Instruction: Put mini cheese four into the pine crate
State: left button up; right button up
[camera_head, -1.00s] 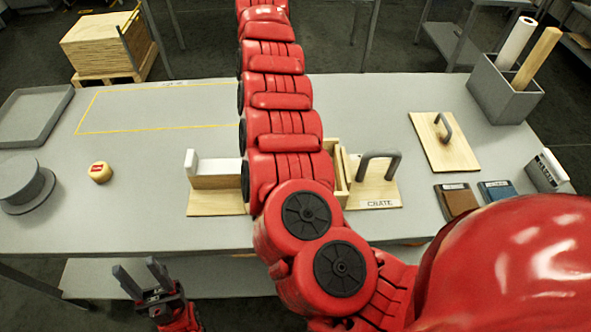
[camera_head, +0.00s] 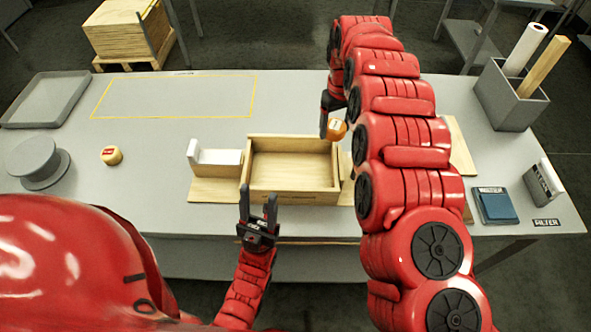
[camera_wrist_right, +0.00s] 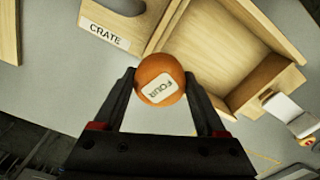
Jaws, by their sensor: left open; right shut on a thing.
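Mini cheese four is a small orange ball with a label reading FOUR; in the right wrist view the cheese (camera_wrist_right: 161,80) sits between the fingers of my right gripper (camera_wrist_right: 165,90), which is shut on it. In the head view the cheese (camera_head: 337,129) and my right gripper (camera_head: 329,118) are above the table near the crate's back right corner. The pine crate (camera_head: 292,197) is open and looks empty; it also shows in the right wrist view (camera_wrist_right: 205,62). My left gripper (camera_head: 258,205) is open and empty at the table's front edge, before the crate.
A white-topped block (camera_head: 215,157) stands left of the crate.

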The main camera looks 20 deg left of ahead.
jog(key=s+a+f+n+p, duration=0.2)
jog(key=s+a+n, duration=0.2)
jog(key=s+a, duration=0.45)
jog(key=p, duration=0.2)
send_over(291, 175)
notch_tip(291, 175, down, 6)
jog(key=shift+s+r, duration=0.1)
jog(key=shift+s, duration=0.05)
jog(key=shift+f, duration=0.55)
jog(key=shift+f+p, duration=0.45)
jog(key=shift+p, duration=0.05)
jog(key=shift+f+b, duration=0.45)
jog(key=shift+f, duration=0.95)
